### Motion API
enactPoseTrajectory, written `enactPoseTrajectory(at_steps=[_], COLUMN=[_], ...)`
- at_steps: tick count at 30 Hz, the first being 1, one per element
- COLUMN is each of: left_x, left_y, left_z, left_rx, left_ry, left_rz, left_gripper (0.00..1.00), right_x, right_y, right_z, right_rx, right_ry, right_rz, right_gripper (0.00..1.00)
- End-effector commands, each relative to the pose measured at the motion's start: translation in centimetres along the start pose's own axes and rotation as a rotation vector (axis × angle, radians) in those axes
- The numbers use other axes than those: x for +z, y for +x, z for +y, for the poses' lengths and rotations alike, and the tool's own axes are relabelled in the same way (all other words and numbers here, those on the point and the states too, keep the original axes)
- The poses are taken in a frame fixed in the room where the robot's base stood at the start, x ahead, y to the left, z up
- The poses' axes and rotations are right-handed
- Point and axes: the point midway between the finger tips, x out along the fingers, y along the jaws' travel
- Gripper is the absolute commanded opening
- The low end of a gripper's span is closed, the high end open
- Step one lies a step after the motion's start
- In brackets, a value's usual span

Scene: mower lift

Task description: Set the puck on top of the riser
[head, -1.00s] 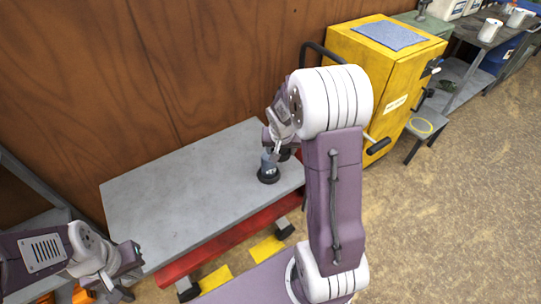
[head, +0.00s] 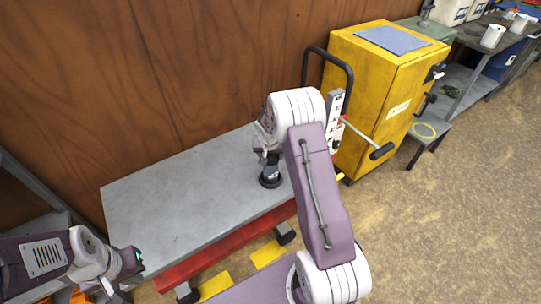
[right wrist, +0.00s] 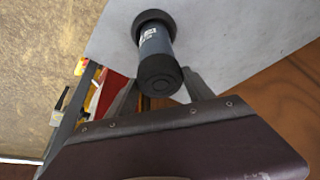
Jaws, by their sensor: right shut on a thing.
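The puck (head: 270,180) is a dark piece with a wide black round base and a grey-blue upright body. It is at the right part of the grey lift table (head: 165,205). In the right wrist view the puck (right wrist: 155,43) shows its black top end toward me. My right gripper (head: 270,160) is shut on its body, one finger on each side. I cannot tell whether its base touches the table. My left gripper (head: 122,287) is low at the left, open and empty.
A yellow cabinet (head: 375,95) with a black push handle stands between the table and the stand. A workbench (head: 480,35) with white containers is behind at the top right. A wooden wall rises behind the table. Speckled floor (head: 470,220) lies open at the right.

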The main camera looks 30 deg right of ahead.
Motion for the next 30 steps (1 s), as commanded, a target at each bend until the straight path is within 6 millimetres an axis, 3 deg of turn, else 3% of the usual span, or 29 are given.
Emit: enactPoseTrajectory(at_steps=[5,6,8,20,30], left_x=[0.1,0.1,0.0,0.0,-0.1], left_y=[0.5,0.4,0.3,-0.3,-1.2], left_z=[0.0,0.0,0.0,0.0,0.0], left_rx=[0.0,0.0,0.0,0.0,0.0], left_ry=[0.0,0.0,0.0,0.0,0.0], left_rz=[0.0,0.0,0.0,0.0,0.0], left_gripper=[0.0,0.0,0.0,0.0,0.0], right_x=[0.2,0.1,0.1,-0.1,-0.2], right_y=[0.4,0.3,0.3,-0.6,-8.5], right_z=[0.0,0.0,0.0,0.0,0.0], right_rx=[0.0,0.0,0.0,0.0,-0.001], right_ry=[0.0,0.0,0.0,0.0,-0.001], right_rz=[0.0,0.0,0.0,0.0,0.003], right_gripper=[0.15,0.66,0.82,0.82,0.82])
